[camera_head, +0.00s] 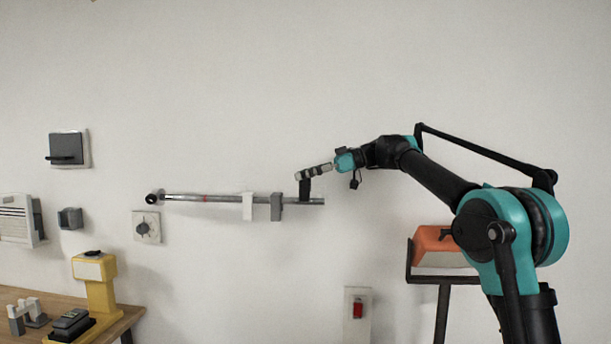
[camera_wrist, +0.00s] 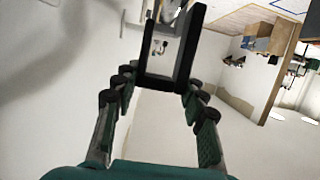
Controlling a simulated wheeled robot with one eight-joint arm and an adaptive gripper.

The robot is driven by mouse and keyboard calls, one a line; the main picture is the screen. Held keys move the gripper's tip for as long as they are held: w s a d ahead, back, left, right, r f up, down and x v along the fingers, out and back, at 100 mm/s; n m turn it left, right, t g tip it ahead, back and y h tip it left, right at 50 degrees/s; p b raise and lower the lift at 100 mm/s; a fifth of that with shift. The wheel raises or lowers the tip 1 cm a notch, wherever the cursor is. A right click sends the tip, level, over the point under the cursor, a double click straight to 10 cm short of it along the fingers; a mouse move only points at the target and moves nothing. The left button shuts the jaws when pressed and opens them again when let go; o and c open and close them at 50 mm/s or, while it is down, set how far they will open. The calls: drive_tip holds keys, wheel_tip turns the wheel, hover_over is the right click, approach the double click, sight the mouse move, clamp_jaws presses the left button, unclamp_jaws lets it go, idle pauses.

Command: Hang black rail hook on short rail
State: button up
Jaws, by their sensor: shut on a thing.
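The short rail (camera_head: 220,199) is a thin grey bar running left to right along the white wall. A white hook (camera_head: 248,207) and a grey hook (camera_head: 276,208) hang on its right half. My gripper (camera_head: 302,174) comes from the right and is shut on the black rail hook (camera_head: 305,190). The black hook is upright and overlaps the rail near its right end. I cannot tell whether it touches the rail. In the wrist view the hook (camera_wrist: 187,45) shows as a black open frame between the fingertips of my gripper (camera_wrist: 158,88).
A dial plate (camera_head: 146,228) is below the rail's left end. A red switch (camera_head: 357,309) is lower on the wall. An orange object (camera_head: 436,246) sits on a dark stand (camera_head: 443,300) at right. A wooden table (camera_head: 125,318) with a yellow device (camera_head: 97,281) stands lower left.

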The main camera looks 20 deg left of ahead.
sight(306, 195)
drive_tip(key=shift+f, duration=3.25)
drive_tip(key=o, duration=1)
drive_tip(key=v, duration=1.2)
drive_tip(key=shift+w, duration=0.1)
